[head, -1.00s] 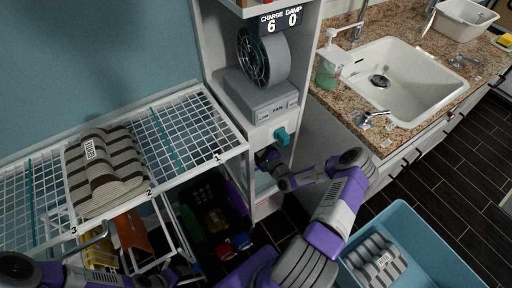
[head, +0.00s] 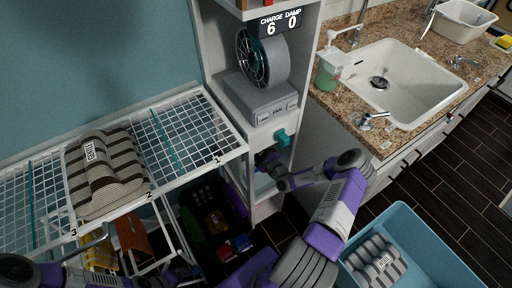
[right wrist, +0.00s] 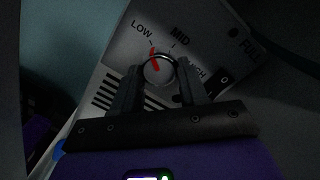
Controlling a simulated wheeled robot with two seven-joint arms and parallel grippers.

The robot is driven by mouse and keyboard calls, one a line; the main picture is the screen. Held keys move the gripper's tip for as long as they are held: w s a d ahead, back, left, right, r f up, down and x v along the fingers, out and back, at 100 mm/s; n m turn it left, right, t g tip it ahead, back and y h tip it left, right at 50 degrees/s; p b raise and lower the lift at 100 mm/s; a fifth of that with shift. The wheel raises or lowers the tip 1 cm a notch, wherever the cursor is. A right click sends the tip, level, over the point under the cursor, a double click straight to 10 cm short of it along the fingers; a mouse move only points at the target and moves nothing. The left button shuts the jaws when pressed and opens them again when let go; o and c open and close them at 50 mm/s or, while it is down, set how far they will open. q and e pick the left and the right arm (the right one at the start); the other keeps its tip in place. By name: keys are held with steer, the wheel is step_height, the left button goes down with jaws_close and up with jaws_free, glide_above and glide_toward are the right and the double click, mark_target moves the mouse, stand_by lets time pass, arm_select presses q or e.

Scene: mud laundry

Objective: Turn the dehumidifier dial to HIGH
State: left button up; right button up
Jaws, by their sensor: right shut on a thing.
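In the right wrist view, the dehumidifier's pale panel (right wrist: 205,38) carries a round dial (right wrist: 160,72) with a red pointer. The pointer aims up and left, near the LOW mark. MID is printed above the dial, and HIGH at its right is partly covered by a finger. My right gripper (right wrist: 160,84) is shut on the dial, one dark finger on each side. In the head view, my right gripper (head: 266,160) reaches into the cabinet below the teal knob, and the dial is hidden. My left arm is at the lower left; its fingertips are not clear.
A fan (head: 262,60) stands on the shelf above, with a teal knob (head: 281,138) below it. A wire rack (head: 190,130) with a striped folded cloth (head: 103,172) is at left. A blue tub (head: 440,262) is at lower right, beside the sink counter.

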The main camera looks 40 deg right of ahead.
steer(key=m+p, duration=0.2)
steer(key=m, duration=0.6)
steer(key=m+h+p, duration=0.1)
steer(key=m+p, duration=0.1)
steer(key=m, duration=0.6)
steer(key=a+m+p, duration=0.1)
steer(key=m+p, duration=0.1)
steer(key=m, duration=0.6)
steer(key=shift+m+h, duration=0.3)
stand_by(0.4)
steer(key=o, duration=1.1)
steer(key=shift+d, duration=0.1)
steer(key=shift+c, duration=0.2)
